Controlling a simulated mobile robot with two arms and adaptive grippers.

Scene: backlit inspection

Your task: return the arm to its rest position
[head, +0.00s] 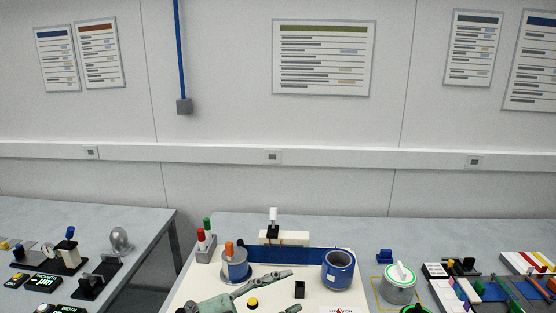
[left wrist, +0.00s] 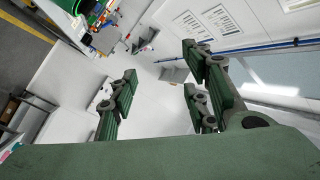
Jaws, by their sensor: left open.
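My left gripper (head: 288,290) comes in at the bottom of the head view, over the cream-coloured board on the middle bench. One grey-green finger reaches to the right; a small grey tip at the bottom edge looks like its other finger. My right gripper is in neither view.
Near the finger stand a blue-grey cup (head: 235,265) with an orange-topped item, a blue cylinder (head: 338,270), a black block (head: 299,290) and a yellow button (head: 253,303). A pen holder (head: 206,245) stands behind. A lidded grey can (head: 399,284) is right. A gap separates the left bench (head: 95,215).

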